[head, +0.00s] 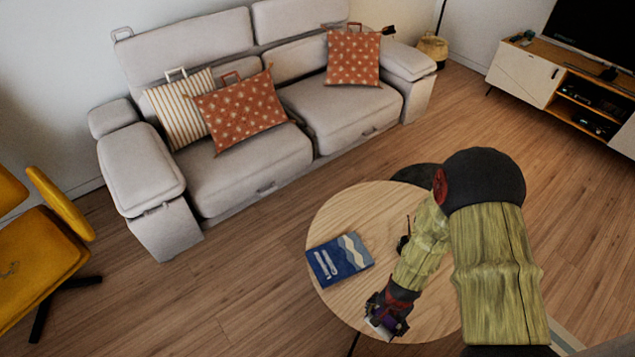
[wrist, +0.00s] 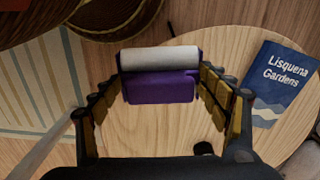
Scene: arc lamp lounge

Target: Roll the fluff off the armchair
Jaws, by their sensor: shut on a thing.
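My gripper (head: 388,312) is low over the near part of the round wooden table. In the wrist view its fingers (wrist: 160,88) are closed on the sides of a lint roller (wrist: 160,60) with a white roll and a purple body. In the head view the roller (head: 377,328) is partly hidden by the gripper; whether it touches the table is unclear. The yellow armchair (head: 38,245) stands at the far left, partly cut off. The armchair is outside the wrist view.
The round table (head: 335,208) holds a blue book (head: 339,259), also seen in the wrist view (wrist: 281,84). A grey sofa (head: 140,165) with several cushions stands behind. A TV cabinet (head: 522,75) is at the right. Wooden floor (head: 235,275) lies open between armchair and table.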

